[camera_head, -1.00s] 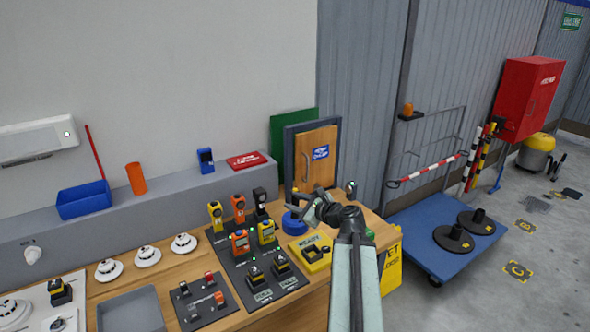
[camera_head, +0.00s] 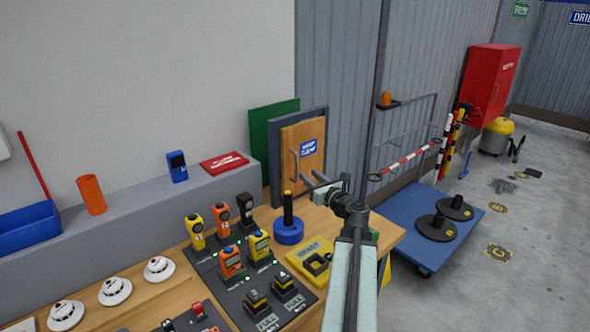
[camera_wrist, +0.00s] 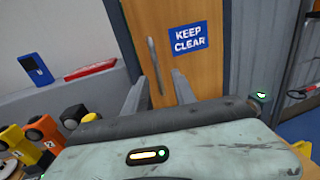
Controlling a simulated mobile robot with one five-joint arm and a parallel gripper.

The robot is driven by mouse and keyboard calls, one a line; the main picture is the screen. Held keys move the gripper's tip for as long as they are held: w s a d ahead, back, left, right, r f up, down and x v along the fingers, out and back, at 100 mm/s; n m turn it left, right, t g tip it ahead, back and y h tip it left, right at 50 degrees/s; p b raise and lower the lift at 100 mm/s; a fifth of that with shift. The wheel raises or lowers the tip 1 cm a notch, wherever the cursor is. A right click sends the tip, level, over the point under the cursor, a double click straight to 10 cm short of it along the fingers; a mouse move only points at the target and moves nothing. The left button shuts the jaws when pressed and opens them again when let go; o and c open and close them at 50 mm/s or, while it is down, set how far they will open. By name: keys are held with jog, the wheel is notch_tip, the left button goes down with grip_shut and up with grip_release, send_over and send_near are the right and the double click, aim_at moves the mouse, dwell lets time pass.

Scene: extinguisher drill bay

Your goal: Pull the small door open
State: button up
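The small wooden door (camera_head: 302,158) stands in a dark grey frame (camera_head: 275,165) at the back of the bench, with a blue "KEEP CLEAR" sign. It looks shut. Its vertical metal handle (camera_head: 293,166) is on the left side. In the wrist view the door (camera_wrist: 190,75) fills the upper middle, and the handle (camera_wrist: 155,65) shows between my two fingers. My gripper (camera_head: 311,180) is in front of the door's lower part, fingers spread. In the wrist view my gripper (camera_wrist: 158,92) is open, with the handle ahead of it; I cannot tell whether they touch.
A blue round base with a black post (camera_head: 289,231) stands just left of my gripper. A yellow "READY" tray (camera_head: 309,258) and several handheld devices (camera_head: 230,262) are on the bench in front. A blue platform cart (camera_head: 415,235) is on the floor to the right.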

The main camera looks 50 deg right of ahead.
jog(key=x, duration=0.7)
jog(key=shift+w+a, duration=0.25)
grip_shut()
jog(key=shift+s, duration=0.1)
dwell(0.7)
